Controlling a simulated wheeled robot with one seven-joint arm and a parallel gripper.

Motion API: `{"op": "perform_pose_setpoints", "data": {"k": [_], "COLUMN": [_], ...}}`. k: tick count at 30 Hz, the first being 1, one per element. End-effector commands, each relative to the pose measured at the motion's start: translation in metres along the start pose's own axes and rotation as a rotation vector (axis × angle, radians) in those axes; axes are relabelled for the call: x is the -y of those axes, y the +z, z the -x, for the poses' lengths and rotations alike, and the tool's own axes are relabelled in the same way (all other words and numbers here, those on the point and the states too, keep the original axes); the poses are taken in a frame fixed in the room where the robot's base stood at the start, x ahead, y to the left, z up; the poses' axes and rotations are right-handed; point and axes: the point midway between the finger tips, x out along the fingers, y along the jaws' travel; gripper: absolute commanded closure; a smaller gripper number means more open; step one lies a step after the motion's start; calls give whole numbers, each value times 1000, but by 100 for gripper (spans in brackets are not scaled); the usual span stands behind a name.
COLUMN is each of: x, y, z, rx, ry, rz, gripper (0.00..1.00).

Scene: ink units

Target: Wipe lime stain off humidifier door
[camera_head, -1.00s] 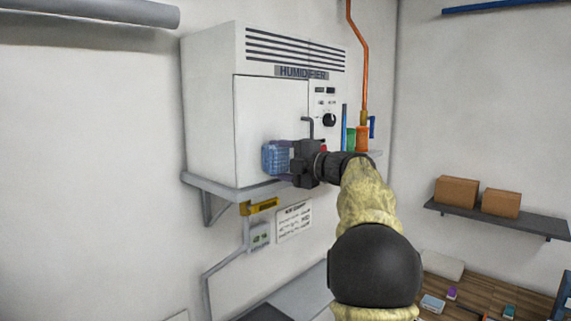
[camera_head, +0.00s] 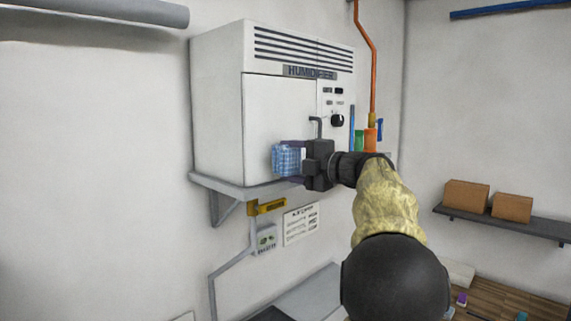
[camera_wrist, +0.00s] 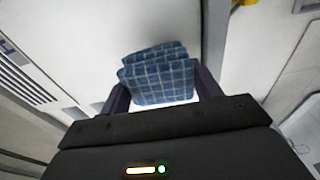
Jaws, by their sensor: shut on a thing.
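The humidifier (camera_head: 218,105) is a white cabinet on a wall shelf, with dark vents at the top and a white door (camera_head: 275,110) on its front. My gripper (camera_head: 291,160) is shut on a folded blue checked cloth (camera_head: 285,160), in front of the lower part of the door. In the wrist view the cloth (camera_wrist: 160,82) sits between the two dark fingers, with the white door behind it. Whether the cloth touches the door I cannot tell. I see no lime stain on the visible part of the door; the gripper and cloth hide some of it.
The grey wall shelf (camera_head: 240,189) lies under the humidifier. A black knob (camera_head: 337,120), a green bottle (camera_head: 359,141) and an orange pipe (camera_head: 373,70) are to the right. A yellow fixture (camera_head: 267,207) hangs below the shelf. Brown boxes (camera_head: 466,195) stand on a far shelf.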

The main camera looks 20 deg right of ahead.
Motion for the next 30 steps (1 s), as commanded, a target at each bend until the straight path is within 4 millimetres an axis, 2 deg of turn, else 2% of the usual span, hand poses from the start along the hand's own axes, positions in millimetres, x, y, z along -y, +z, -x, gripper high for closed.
{"op": "perform_pose_setpoints", "data": {"k": [10, 23, 30], "x": [1, 0, 1], "y": [-3, -4, -6], "z": [28, 34, 51], "rx": [2, 1, 2], "ry": [1, 0, 1], "rz": [1, 0, 2], "gripper": [55, 55, 55]}}
